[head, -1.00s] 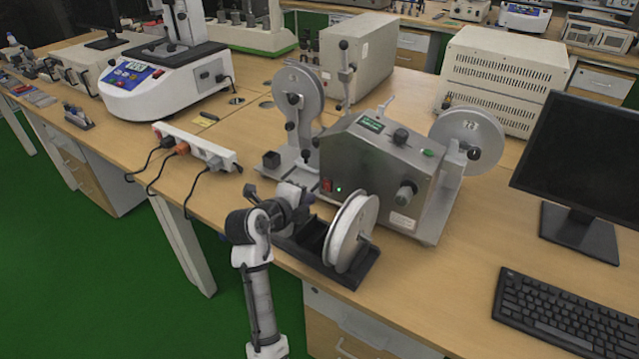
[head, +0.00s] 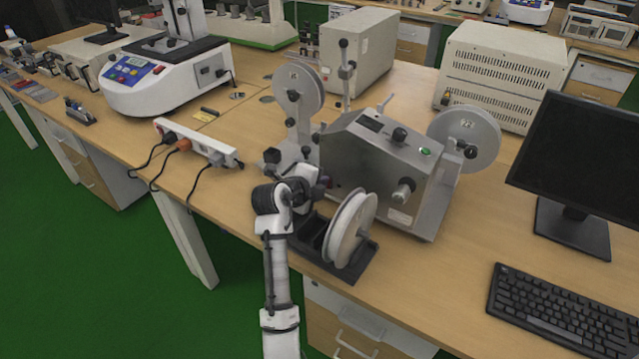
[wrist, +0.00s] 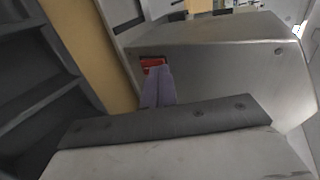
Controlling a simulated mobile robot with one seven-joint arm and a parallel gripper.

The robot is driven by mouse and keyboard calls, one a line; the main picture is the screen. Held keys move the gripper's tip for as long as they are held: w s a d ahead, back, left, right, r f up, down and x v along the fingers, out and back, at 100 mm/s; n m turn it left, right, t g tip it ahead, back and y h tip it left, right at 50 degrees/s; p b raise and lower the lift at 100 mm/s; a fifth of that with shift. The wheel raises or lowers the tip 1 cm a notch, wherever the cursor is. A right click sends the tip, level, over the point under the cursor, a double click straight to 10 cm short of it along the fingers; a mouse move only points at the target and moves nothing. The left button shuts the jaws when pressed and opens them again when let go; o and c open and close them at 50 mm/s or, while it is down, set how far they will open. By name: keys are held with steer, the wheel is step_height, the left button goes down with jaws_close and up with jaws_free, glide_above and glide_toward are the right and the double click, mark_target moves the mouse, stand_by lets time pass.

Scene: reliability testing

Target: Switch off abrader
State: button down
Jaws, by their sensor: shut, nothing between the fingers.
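The abrader (head: 375,165) is a grey metal machine with reels, standing on the wooden bench. Its small top display (head: 370,123) is dark.
A white reel (head: 351,230) on a black holder (head: 340,268) stands right of my wrist, close to it. A power strip (head: 196,142) with cables lies to the left. A monitor (head: 580,170) and keyboard (head: 560,312) are at the right.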

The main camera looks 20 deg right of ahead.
steer(key=shift+r, duration=0.7)
steer(key=shift+s, duration=0.1)
